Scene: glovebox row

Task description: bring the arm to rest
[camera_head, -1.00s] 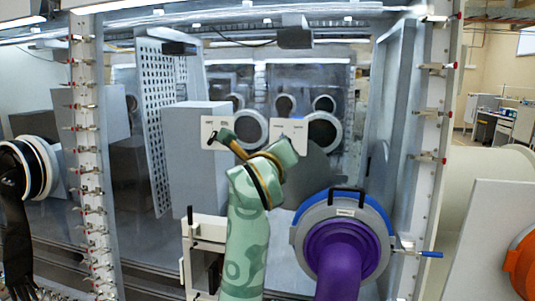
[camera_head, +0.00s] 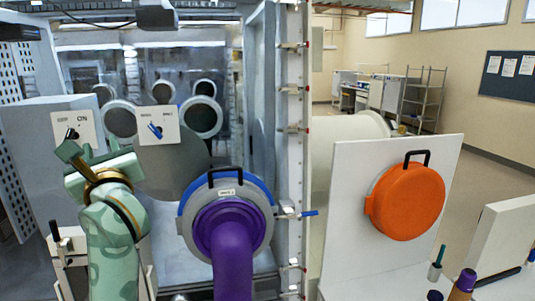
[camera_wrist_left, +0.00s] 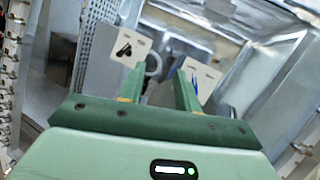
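My left arm, pale green, rises at the lower left of the head view. Its gripper (camera_head: 88,152) is in front of the lower part of a white switch plate (camera_head: 88,121) with a black switch. In the left wrist view the two green fingers of the gripper (camera_wrist_left: 160,75) stand apart with nothing between them. That view also shows the black-switch plate (camera_wrist_left: 126,42) and the blue-switch plate (camera_wrist_left: 203,76) beyond the fingertips. I cannot tell whether the fingers touch a plate. My right gripper is in neither view.
Right of the arm a purple glove sleeve (camera_head: 232,250) comes out of a blue-rimmed round port (camera_head: 265,190). A blue-handled valve (camera_head: 308,213) sticks out beside it. Further right are a white panel with an orange round cover (camera_head: 408,200) and a purple-capped bottle (camera_head: 463,285).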

